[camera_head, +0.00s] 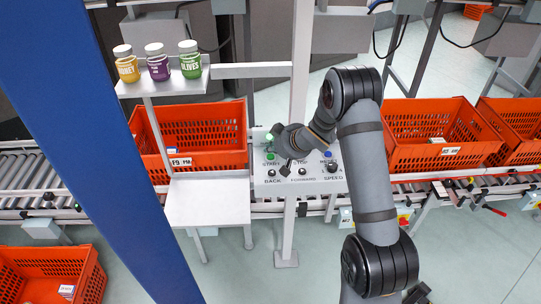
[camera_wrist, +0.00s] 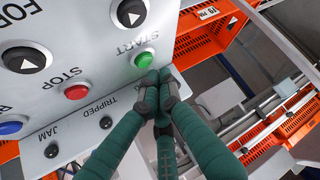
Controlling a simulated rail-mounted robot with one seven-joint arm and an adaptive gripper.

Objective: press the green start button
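The green start button (camera_wrist: 145,60) sits on the light grey control panel (camera_wrist: 100,60), beside the word START. In the head view the button (camera_head: 270,156) shows at the panel's left, just below my gripper (camera_head: 271,144). In the wrist view my gripper (camera_wrist: 158,88) has its teal fingers drawn together at the dark tips, with nothing seen between them. The tips are right beside the lower edge of the button in the picture. I cannot tell whether they touch it. The button's top is mostly visible.
A red stop button (camera_wrist: 77,92), black buttons (camera_wrist: 132,12) and a blue button (camera_wrist: 10,127) share the panel. Orange totes (camera_head: 205,137) stand on the conveyor on both sides. A shelf (camera_head: 165,84) with three jars is at upper left.

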